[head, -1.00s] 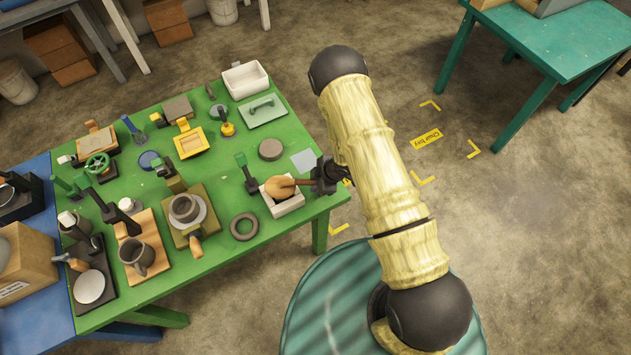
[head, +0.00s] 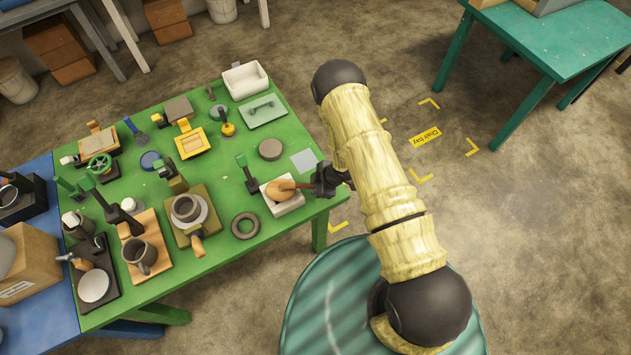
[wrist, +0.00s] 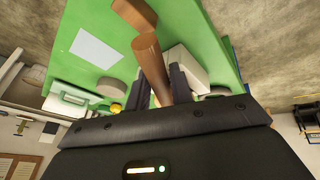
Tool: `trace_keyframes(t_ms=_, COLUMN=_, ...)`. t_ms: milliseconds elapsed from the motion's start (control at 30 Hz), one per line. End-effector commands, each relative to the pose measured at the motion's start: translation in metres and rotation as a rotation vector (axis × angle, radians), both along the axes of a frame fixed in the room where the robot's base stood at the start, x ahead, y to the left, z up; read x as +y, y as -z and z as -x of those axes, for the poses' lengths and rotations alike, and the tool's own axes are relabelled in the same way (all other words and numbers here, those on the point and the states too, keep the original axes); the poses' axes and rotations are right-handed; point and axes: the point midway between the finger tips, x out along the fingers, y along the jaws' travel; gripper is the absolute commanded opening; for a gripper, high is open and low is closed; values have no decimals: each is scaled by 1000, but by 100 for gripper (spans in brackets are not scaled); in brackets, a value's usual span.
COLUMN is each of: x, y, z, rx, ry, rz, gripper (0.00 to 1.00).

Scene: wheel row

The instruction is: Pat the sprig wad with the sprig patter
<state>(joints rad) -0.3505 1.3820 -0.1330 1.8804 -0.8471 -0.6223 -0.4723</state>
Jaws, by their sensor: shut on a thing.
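The sprig patter (head: 280,189), a tan-brown wooden paddle with a rounded head, is held by its handle in my gripper (head: 319,183). Its head lies over a small white box-like block (head: 291,207) near the right edge of the green table. In the wrist view, the brown handle (wrist: 150,70) runs out from between my gripper's dark fingers (wrist: 160,85), which are shut on it. I cannot make out the sprig wad; the paddle head covers the middle of the white block. Whether the paddle touches anything there cannot be told.
The green table (head: 215,275) is crowded on the left with presses, mugs and boards. Near the block are a grey ring (head: 244,236), a grey disc (head: 270,149), a dark green-handled tool (head: 249,182) and a pale square (head: 304,160).

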Motion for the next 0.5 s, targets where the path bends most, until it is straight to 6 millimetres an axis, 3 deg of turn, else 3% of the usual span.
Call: trace_keyframes(t_ms=500, x=0, y=-55, z=-2, rx=-2, ry=0, rz=-2, gripper=0)
